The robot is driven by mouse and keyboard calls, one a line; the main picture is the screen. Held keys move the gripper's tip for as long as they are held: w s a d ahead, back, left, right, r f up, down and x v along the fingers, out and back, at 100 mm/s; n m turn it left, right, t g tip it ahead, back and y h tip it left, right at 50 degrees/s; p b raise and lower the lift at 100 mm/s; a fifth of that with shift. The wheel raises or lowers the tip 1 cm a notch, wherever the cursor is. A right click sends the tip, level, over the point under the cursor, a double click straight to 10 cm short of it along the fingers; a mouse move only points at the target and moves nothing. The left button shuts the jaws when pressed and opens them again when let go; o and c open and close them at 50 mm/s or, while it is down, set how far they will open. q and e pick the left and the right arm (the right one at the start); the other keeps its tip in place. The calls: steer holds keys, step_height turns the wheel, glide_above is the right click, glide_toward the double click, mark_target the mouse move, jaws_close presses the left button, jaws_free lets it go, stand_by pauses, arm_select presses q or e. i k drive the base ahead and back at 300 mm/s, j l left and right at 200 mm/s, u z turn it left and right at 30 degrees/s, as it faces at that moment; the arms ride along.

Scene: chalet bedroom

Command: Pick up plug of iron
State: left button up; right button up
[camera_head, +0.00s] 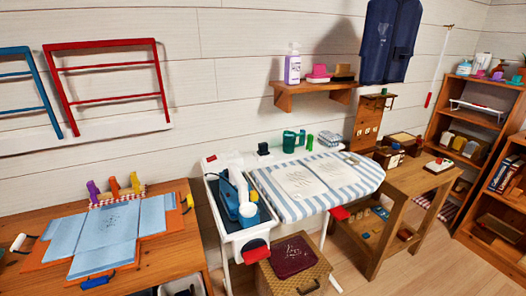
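A blue and white iron (239,195) stands tilted on the dark rest in the white tray (214,222) at the left end of the ironing board. A small black block (263,149) sits on the white ledge behind the board; it may be the plug or a socket, I cannot tell. I cannot make out a cord between it and the iron. Neither of my grippers is in view.
The striped ironing board (305,207) carries two pale sheets. A wooden table (178,245) with folded blue cloth stands at left, a wooden side table (425,180) at right. A basket (318,270) stands below the board. A wall shelf (312,88) hangs above.

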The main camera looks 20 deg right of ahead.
mark_target(263, 146)
steer(key=l+z, duration=0.1)
steer(key=l, duration=0.35)
steer(key=i+l+z, duration=0.1)
steer(key=l, duration=0.3)
steer(key=i+l, duration=0.15)
steer(key=l, duration=0.25)
steer(key=z, duration=0.05)
